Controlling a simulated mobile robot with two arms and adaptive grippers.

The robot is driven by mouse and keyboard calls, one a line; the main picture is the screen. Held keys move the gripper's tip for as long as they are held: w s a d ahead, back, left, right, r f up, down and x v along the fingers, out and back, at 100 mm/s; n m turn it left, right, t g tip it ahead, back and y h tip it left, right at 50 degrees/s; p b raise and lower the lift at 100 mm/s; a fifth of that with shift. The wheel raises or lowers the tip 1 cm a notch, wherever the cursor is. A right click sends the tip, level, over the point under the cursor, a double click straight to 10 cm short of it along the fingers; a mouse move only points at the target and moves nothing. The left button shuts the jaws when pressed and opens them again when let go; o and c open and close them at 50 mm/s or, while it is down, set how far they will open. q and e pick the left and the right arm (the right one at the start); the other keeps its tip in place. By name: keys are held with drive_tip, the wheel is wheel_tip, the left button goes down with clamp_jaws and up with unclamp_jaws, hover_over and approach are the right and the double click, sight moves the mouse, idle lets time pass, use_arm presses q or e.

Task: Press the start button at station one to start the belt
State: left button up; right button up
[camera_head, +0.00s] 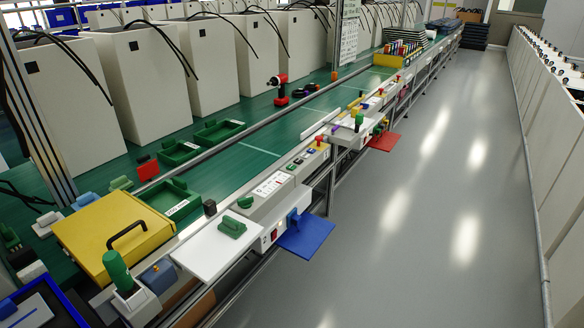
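A long green conveyor belt (262,150) runs from the lower left to the far back, with a row of stations along its right edge. The nearest light grey control box (275,187) carries a green knob or button (245,202) and white labels. Just beyond it, a box (307,160) has small coloured buttons, with red and yellow ones at its far end (320,141). I cannot read any station number or tell which one is the start button. Neither of my grippers shows in this view.
A yellow case (112,232) with a black handle sits at the near left. A white board (216,248) and a blue flap (307,236) stick out over the aisle side. A red flap (384,141) is farther along. The grey floor (420,230) is clear.

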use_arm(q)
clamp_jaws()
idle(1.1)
